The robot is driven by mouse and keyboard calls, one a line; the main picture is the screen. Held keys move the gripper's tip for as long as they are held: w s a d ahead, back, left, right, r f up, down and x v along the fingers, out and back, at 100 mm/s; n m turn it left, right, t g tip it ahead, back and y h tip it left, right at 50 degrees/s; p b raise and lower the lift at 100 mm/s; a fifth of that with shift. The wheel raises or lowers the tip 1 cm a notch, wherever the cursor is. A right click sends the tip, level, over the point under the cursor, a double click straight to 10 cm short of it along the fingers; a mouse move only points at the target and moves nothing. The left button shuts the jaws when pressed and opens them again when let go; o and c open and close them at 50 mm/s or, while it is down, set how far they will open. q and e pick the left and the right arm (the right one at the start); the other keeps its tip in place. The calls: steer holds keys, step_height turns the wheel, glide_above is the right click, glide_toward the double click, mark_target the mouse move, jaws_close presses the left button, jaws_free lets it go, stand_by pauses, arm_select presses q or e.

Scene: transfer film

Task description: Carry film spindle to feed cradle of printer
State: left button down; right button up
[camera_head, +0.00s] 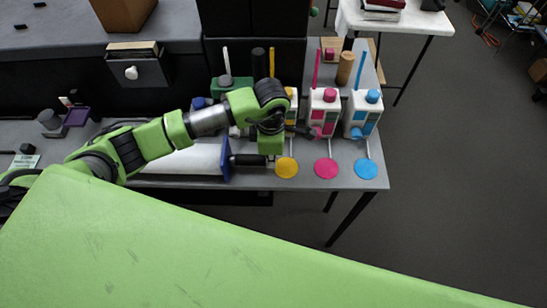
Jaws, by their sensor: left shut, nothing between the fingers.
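A white film roll (185,158) lies along the grey bench, with a blue flange (226,160) at its right end. It appears to be the film spindle. A black rod-like end (249,160) sticks out to the right of the flange. My green left arm comes in from the left and passes over the roll. My left gripper (271,156) is shut and empty just right of the flange, close to the black end; I cannot tell whether they touch. My right gripper is not in view. The large black box (255,22) behind may be the printer; I cannot make out its feed cradle.
Yellow, magenta (323,112) and cyan (362,115) bottles stand at the bench's right end, behind yellow (286,167), magenta (326,168) and cyan (365,169) discs. A purple holder (76,117) stands at left. Open floor (460,190) lies to the right.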

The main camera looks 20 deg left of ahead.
mark_target(223, 159)
arm_select(q)
steer(key=s+a+b, duration=0.1)
steer(key=a+b, duration=0.1)
steer(key=a, duration=0.2)
steer(key=s+a+b, duration=0.1)
steer(key=a, duration=0.3)
steer(key=s+a+b, duration=0.1)
steer(key=a+b, duration=0.1)
steer(key=a, duration=0.2)
steer(key=shift+s+a+f+b, duration=0.15)
steer(key=shift+s+a+b, duration=0.1)
steer(key=shift+a+b, duration=0.05)
steer(key=shift+s+a, duration=0.1)
steer(key=shift+a, duration=0.15)
steer(key=shift+r, duration=0.2)
